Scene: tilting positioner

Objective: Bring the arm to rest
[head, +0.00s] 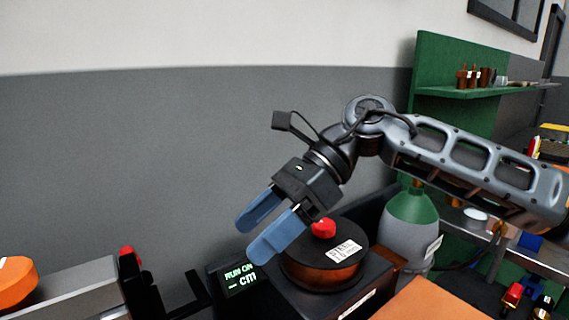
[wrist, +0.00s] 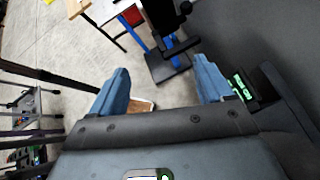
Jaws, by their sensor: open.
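My gripper (head: 256,230) is open, with two blue fingers spread apart and nothing between them. My arm reaches in from the right in the head view, and the gripper points down and to the left. It hangs in front of a round dark drum with a red knob (head: 323,228) and a white label. In the wrist view my gripper (wrist: 165,88) shows both blue fingers apart, with the floor beyond them.
A small display (head: 239,280) with green text stands below the fingers. A grey-green gas cylinder (head: 408,228) is behind the forearm. A green shelf panel (head: 440,75) stands at the right. An orange round object (head: 17,281) is at the lower left.

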